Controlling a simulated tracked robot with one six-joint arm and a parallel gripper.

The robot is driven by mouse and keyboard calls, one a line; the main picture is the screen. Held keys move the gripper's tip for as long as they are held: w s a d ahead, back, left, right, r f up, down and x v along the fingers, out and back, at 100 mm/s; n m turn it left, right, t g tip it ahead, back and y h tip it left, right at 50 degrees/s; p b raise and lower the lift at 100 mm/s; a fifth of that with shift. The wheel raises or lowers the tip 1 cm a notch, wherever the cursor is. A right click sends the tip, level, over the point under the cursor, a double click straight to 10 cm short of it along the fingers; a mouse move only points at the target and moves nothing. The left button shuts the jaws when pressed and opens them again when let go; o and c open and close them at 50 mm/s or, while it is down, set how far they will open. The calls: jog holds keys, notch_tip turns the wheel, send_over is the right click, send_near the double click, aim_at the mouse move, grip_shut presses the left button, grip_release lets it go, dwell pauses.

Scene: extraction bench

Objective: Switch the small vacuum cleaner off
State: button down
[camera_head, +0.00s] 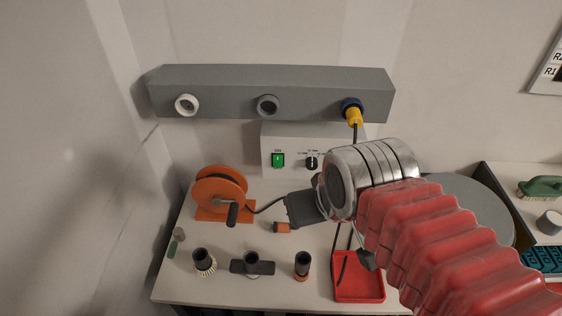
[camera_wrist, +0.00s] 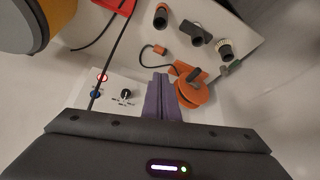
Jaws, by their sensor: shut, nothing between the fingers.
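In the wrist view the box front (camera_wrist: 112,79) and dial (camera_wrist: 126,94) show, but not the green switch; my fingers cover part of the front. A round grey-topped drum (camera_head: 476,200) stands at the right, partly behind my arm; I cannot tell which is the vacuum cleaner. My gripper (camera_wrist: 162,77) has its purple fingers together and empty, beside the dial. In the head view its dark body (camera_head: 305,207) is before the box.
An orange cable reel (camera_head: 220,192) stands at the left. Several nozzles, such as a brush nozzle (camera_head: 204,262), stand along the front, with a red tray (camera_head: 358,285) to their right. A grey rail (camera_head: 225,92) with ports is above; a yellow plug (camera_head: 354,116) sits in its right port.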

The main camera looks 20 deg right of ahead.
aim_at(278, 161)
jog(key=shift+w, duration=0.15)
jog(key=w+d+f+n+y, duration=0.2)
jog(key=w+f+n, duration=0.1)
jog(key=w+n, duration=1)
jog(key=w, duration=0.4)
jog(key=shift+t, duration=0.4)
jog(key=shift+w+f, duration=0.1)
jog(key=shift+f, duration=0.05)
jog(key=w+f, duration=0.8)
jog(key=w, duration=0.1)
jog(key=shift+a+f, duration=0.3)
